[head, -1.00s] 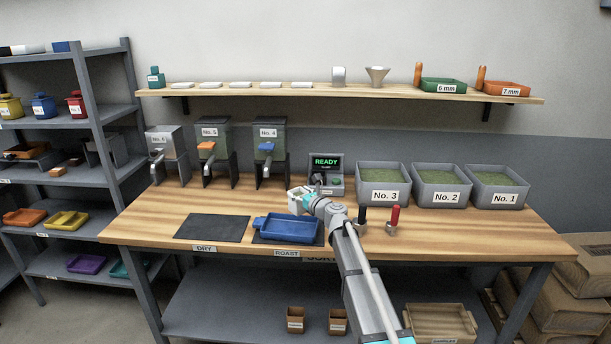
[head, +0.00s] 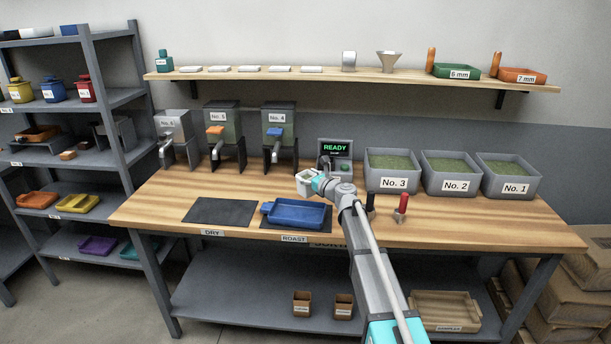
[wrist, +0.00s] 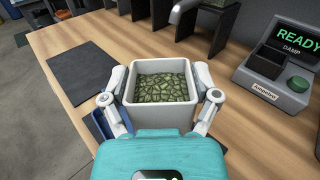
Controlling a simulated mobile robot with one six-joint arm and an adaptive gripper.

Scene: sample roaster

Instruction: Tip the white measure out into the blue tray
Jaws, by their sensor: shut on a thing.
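The white measure (wrist: 160,117) is held upright between the fingers of my gripper (wrist: 161,99) in the wrist view. It is filled with green beans (wrist: 160,86). In the head view my gripper (head: 309,182) and the small white measure (head: 303,185) are above the table, just behind the blue tray. The blue tray (head: 297,214) lies on the dark mat by the ROAST label, and its inside looks empty. In the wrist view the tray (wrist: 98,127) is mostly hidden beneath my gripper and the measure.
A meter reading READY (head: 335,152) stands close behind and right of my gripper. Several dispensers (head: 222,135) stand at the back left, and grey bins (head: 392,172) at the back right. The DRY mat (head: 220,212) is bare. Two handled tools (head: 402,205) stand right of my arm.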

